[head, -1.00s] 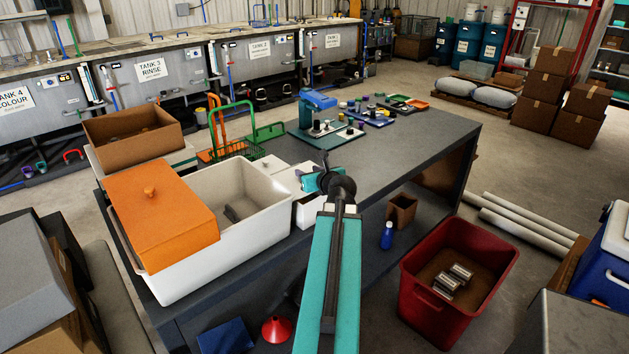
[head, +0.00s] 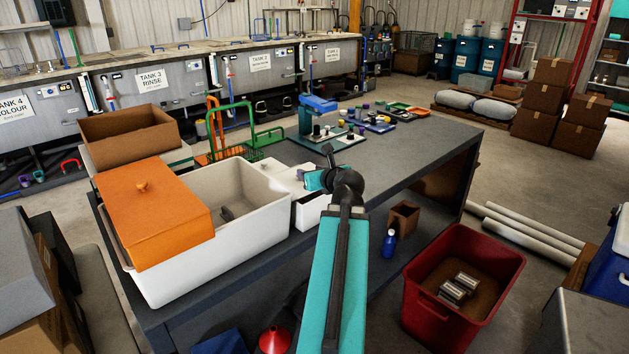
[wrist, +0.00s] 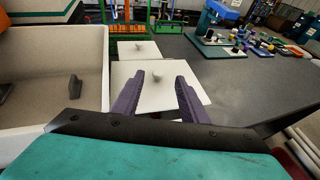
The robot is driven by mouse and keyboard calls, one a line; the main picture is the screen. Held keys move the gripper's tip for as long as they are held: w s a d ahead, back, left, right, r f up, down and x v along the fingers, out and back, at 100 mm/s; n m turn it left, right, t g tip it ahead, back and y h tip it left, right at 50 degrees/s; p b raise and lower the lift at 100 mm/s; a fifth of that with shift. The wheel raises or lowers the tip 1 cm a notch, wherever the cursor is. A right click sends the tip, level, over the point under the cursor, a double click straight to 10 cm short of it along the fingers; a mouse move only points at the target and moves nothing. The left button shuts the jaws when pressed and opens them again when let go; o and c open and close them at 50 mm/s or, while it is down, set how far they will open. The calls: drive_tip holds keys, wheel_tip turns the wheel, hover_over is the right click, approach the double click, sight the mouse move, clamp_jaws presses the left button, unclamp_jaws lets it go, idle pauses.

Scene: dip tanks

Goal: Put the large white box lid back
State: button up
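The large white box (head: 262,222) stands on the left end of the dark table; it also shows in the wrist view (wrist: 72,48). An orange lid with a round knob (head: 160,222) lies over its left part, leaving the right part open. A dark grey piece (head: 227,213) is visible inside, also in the wrist view (wrist: 75,87). My gripper (wrist: 161,79) is open and empty, its purple fingers apart over a small white lid (wrist: 127,75) with a knob. I cannot tell the height above that lid.
A second small white lid (wrist: 138,50) lies beyond the nearer one. A brown carton (head: 128,139) and a green wire basket (head: 238,150) stand behind the large box. A teal fixture (head: 318,115) and small parts occupy the far table. A red bin (head: 415,305) stands at right.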

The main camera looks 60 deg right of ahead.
drive_tip(key=shift+b+v, duration=0.85)
drive_tip(key=shift+b, duration=2.45)
drive_tip(key=shift+s+a+r+b, duration=0.1)
drive_tip(key=shift+s+a+b, duration=0.3)
drive_tip(key=shift+b, duration=0.8)
